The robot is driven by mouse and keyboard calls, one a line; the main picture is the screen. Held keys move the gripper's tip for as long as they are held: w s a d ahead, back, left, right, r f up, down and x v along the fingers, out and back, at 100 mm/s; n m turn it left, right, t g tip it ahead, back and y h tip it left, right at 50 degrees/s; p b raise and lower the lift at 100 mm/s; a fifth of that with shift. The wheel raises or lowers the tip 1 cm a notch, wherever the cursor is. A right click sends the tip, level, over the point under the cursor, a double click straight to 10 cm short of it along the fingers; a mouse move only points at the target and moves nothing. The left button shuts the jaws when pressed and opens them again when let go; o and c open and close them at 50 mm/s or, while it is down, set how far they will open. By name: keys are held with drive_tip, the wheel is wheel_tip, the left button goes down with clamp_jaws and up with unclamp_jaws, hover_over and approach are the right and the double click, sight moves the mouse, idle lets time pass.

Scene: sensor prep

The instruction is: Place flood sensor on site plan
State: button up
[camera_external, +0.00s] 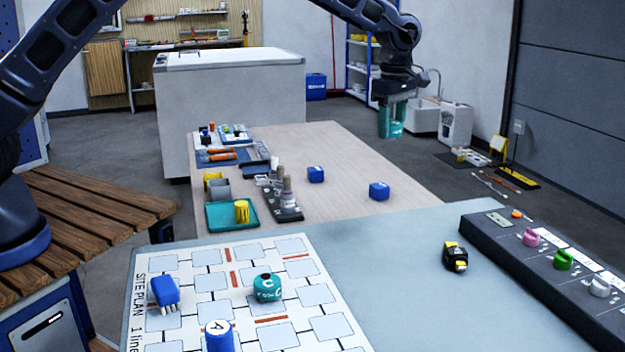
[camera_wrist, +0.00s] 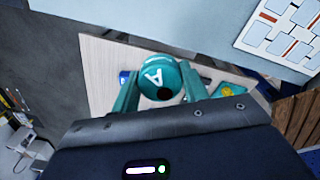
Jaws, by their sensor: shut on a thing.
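My gripper (camera_external: 391,120) is raised beyond the right side of the wooden table. In the wrist view its teal fingers are shut on a teal round-topped sensor (camera_wrist: 158,76) marked with a white A and a dark round spot. Its underside is hidden, so I cannot tell its full shape. The site plan (camera_external: 283,337) lies on the near grey table, well away from the gripper; it also shows in the wrist view (camera_wrist: 292,45). On it are a blue piece with pale prongs (camera_external: 165,292), a teal piece marked C (camera_external: 267,287) and a blue cylinder marked A (camera_external: 219,338).
Two blue blocks (camera_external: 316,174) (camera_external: 379,191) sit on the wooden table (camera_external: 350,150), near a dark rack (camera_external: 287,212) and a teal tray (camera_external: 222,216) with a yellow item. A tape measure (camera_external: 455,257) and a knobbed console (camera_external: 540,262) are right of the plan, with clear surface between.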

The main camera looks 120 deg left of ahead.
drive_tip(key=w+d+r+m, duration=0.15)
drive_tip(key=d+m, duration=0.25)
drive_tip(key=d, duration=2.4)
drive_tip(key=m, duration=0.4)
hover_over(214, 311)
drive_tip(key=w+d, duration=0.3)
wheel_tip(214, 311, down, 2)
wheel_tip(214, 311, down, 19)
drive_tip(key=shift+f, duration=0.2)
drive_tip(key=shift+f, duration=0.1)
drive_tip(key=o, duration=1)
